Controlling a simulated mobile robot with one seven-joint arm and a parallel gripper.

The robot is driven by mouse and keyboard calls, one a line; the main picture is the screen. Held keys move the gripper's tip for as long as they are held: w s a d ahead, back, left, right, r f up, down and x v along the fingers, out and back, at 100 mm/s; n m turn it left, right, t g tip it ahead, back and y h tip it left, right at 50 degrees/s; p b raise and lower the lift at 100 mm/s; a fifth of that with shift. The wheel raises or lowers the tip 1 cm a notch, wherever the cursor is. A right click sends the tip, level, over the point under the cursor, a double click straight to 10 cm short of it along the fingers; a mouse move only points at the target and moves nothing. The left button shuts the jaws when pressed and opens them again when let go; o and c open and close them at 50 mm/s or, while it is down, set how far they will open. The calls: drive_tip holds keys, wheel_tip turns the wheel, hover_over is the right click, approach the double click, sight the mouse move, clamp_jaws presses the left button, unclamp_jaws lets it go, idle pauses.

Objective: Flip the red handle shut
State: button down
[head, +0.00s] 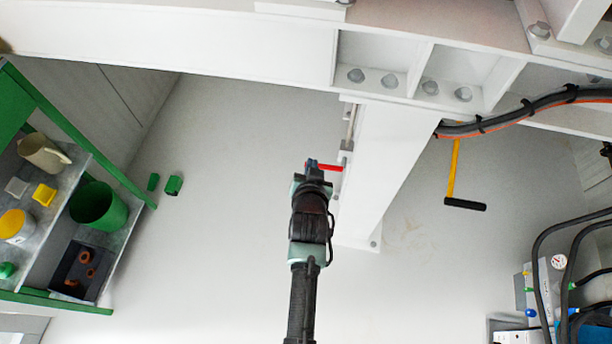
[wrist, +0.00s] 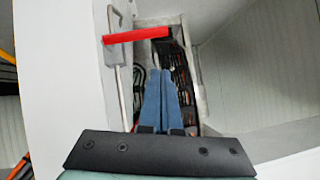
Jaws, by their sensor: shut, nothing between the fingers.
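The red handle (head: 330,167) juts out to the left from the side of a white beam in the head view. In the wrist view the red handle (wrist: 137,35) lies nearly level across the upper left, joined at its left end to a grey metal latch plate (wrist: 116,22). My gripper (head: 312,163) is at the handle's left end in the head view. In the wrist view its blue fingers (wrist: 157,88) are together and empty, with their tips just below the handle's right end. I cannot tell whether they touch it.
The white beam (head: 385,150) stands right beside my gripper. Black hoses (head: 520,112) and a yellow lever (head: 454,170) are to the right. A shelf with a green bucket (head: 97,205) is at the left. The floor between shelf and beam is mostly clear.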

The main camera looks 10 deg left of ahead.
drive_tip(key=a+p+v, duration=0.1)
drive_tip(key=v, duration=0.6)
drive_tip(key=shift+s+r, duration=0.2)
drive_tip(key=shift+s, duration=0.05)
drive_tip(key=shift+d, duration=0.1)
drive_tip(key=w+d+r+t, duration=0.1)
drive_tip(key=w+r+t, duration=0.15)
drive_tip(key=r, duration=0.85)
drive_tip(key=w+d+r+t, duration=0.1)
drive_tip(key=w+r+t, duration=0.15)
drive_tip(key=r, duration=0.85)
drive_tip(key=w+d+r+t, duration=0.15)
drive_tip(key=w+r, duration=0.25)
drive_tip(key=r, duration=0.7)
drive_tip(key=s+d+r+t+h, duration=0.1)
drive_tip(key=s+r+t, duration=0.3)
drive_tip(key=r, duration=0.7)
drive_tip(key=s+d+r+n+t, duration=0.1)
drive_tip(key=s+r+t, duration=0.1)
drive_tip(key=s+r, duration=0.7)
drive_tip(key=s+d+r+t+h, duration=0.1)
drive_tip(key=s+r+t, duration=0.25)
drive_tip(key=r, duration=0.95)
wheel_tip(320, 180, up, 14)
drive_tip(key=p, duration=1.5)
drive_tip(key=shift+w+r, duration=0.25)
drive_tip(key=shift+w, duration=0.1)
